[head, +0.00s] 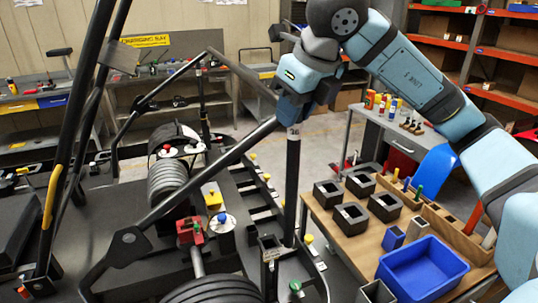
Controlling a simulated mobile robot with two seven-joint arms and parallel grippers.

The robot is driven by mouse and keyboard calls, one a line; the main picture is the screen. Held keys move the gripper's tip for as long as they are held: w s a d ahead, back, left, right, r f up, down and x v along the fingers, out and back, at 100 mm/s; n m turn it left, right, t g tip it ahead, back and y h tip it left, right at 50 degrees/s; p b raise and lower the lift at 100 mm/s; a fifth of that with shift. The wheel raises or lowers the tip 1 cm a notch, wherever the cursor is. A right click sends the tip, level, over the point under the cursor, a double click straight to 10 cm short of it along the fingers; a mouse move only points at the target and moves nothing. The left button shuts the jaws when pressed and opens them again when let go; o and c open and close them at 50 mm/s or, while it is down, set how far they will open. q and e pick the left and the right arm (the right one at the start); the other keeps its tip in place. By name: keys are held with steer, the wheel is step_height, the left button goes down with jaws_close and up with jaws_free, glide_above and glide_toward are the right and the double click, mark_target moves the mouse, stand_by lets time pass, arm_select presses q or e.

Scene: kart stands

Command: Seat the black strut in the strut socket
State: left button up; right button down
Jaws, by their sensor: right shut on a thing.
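The black strut (292,190) stands close to upright in the head view, with a pale marked band near its top. My right gripper (293,112) is shut on its upper end. The strut's lower end is close beside a dark square open-topped socket (269,243) on the kart frame, slightly right of its opening in the picture. I cannot tell whether the end is above, behind or touching it. My left gripper is not in view.
The kart's black frame bars (205,180) rise at the left and cross near my right gripper. A wooden-topped table (345,235) at the right holds several dark square blocks (350,215) and a blue bin (422,268). Floor shows between kart and shelves.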

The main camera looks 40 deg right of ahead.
steer(key=p, duration=0.1)
glide_toward(270, 132)
steer(key=a+f, duration=0.1)
steer(key=a, duration=0.2)
steer(key=f+b, duration=0.1)
steer(key=f, duration=0.1)
steer(key=f+b, duration=0.1)
steer(key=f, duration=0.1)
steer(key=w+f+b, duration=0.1)
steer(key=f, duration=0.1)
steer(key=shift+d+f, duration=0.25)
steer(key=shift+f, duration=0.1)
step_height(270, 132, down, 6)
steer(key=b, duration=0.2)
steer(key=shift+r+b, duration=0.1)
steer(key=shift+b, duration=0.3)
steer(key=c, duration=0.9)
jaws_free()
steer(key=shift+s, duration=0.1)
steer(key=b+v, duration=0.1)
steer(key=v, duration=1.1)
steer(key=shift+b, duration=0.4)
